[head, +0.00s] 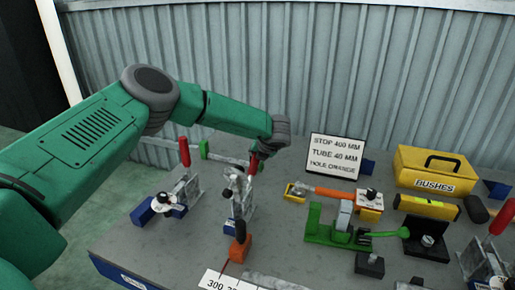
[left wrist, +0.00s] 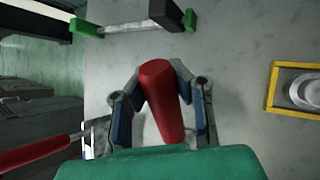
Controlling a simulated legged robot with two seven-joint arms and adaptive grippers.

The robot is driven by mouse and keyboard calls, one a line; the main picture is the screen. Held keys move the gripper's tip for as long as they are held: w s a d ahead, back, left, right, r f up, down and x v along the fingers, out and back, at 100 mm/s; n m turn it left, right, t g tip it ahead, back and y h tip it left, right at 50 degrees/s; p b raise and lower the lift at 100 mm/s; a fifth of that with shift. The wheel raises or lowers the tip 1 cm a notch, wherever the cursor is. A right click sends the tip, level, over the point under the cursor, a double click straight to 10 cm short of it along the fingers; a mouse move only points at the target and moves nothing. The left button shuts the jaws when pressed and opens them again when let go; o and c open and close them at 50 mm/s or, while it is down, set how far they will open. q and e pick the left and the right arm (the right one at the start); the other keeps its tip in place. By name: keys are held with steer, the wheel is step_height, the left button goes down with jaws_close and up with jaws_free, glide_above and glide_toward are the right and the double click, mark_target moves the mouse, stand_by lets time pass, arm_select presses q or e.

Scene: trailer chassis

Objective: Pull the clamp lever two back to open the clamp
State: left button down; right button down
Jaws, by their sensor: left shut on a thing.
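A toggle clamp (head: 236,190) with a red lever handle (head: 253,164) stands on the grey bench in the middle of the head view. My left gripper (head: 265,150) reaches it from above and behind. In the left wrist view the gripper's two fingers are closed around the red handle (left wrist: 160,95). The handle stands roughly upright in the head view. A second clamp (head: 186,190) with an upright red handle (head: 184,152) stands to its left. Another red-handled clamp (head: 485,258) is at the right edge. My right gripper is not in view.
A sign (head: 335,155), a yellow BUSHES box (head: 437,170) and a green tool (head: 335,228) occupy the bench's right half. The left clamp's red handle (left wrist: 35,154) is close beside the gripper. A corrugated wall (head: 330,70) stands behind.

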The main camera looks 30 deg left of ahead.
arm_select(q)
steer(key=shift+w+d+f, duration=0.1)
steer(key=shift+d+f, duration=0.1)
steer(key=shift+d, duration=0.05)
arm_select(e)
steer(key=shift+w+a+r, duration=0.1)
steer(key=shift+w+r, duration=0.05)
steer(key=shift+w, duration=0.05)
arm_select(q)
steer(key=c, duration=1.3)
jaws_free()
steer(key=shift+d, duration=0.1)
steer(key=shift+d+r, duration=0.1)
steer(key=shift+r, duration=0.15)
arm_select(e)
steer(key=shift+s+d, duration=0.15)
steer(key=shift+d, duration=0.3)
arm_select(q)
steer(key=v, duration=1.2)
steer(key=shift+w+d, duration=0.1)
steer(key=shift+w, duration=0.05)
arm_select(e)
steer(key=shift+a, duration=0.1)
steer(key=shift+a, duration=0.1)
arm_select(q)
steer(key=shift+a+f, duration=0.1)
steer(key=shift+a, duration=0.2)
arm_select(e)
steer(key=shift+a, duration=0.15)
